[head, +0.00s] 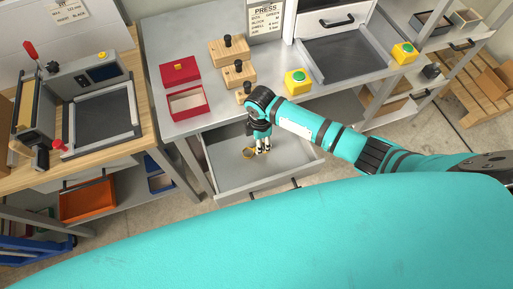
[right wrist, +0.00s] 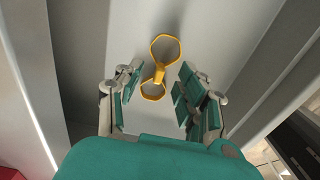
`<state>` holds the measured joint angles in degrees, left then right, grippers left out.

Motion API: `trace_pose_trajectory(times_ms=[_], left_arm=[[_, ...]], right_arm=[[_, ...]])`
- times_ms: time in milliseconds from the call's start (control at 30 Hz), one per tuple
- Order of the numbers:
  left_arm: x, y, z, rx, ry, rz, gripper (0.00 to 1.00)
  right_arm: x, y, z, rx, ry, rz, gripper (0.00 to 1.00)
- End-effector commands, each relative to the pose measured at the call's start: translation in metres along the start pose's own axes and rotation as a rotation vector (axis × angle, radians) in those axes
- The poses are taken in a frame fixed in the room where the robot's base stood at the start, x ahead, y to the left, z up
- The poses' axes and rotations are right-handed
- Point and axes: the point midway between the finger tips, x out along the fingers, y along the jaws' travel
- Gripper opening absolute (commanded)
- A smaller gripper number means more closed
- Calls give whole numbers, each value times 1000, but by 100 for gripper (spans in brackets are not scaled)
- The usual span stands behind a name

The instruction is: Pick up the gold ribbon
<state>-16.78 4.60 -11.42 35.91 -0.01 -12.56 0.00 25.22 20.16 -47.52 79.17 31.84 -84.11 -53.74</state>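The gold ribbon (right wrist: 159,72) is a yellow bow with two open loops and a small knot. It lies on the floor of the open grey drawer (head: 225,176). In the head view the ribbon (head: 249,153) shows just left of my right gripper (head: 262,150), which points down into the drawer. Whether the fingers touch the drawer floor I cannot tell. My left gripper is in neither view.
The drawer walls stand around my right gripper. On the table above are an open red box (head: 187,104) with a red lid (head: 180,70), wooden blocks with black knobs (head: 238,73) and a yellow box with a green button (head: 298,82). A wooden bench (head: 139,95) stands left.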

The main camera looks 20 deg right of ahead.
Motion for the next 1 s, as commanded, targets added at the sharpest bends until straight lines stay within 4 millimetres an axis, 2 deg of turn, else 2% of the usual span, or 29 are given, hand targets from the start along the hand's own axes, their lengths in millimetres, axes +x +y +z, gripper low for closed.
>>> trace_pose_trajectory(times_ms=[33, 200, 467, 767, 1000], left_arm=[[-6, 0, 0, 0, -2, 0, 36], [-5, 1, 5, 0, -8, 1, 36], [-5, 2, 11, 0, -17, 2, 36], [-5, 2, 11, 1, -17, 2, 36], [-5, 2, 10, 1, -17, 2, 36]], right_arm=[[6, -4, -1, 0, -1, -5, 38], [26, -2, -1, 0, -1, -1, 38], [28, -2, 0, -1, 0, 1, 38], [28, -2, 0, 0, 0, 1, 0], [28, -2, 0, 0, 0, 1, 0]])
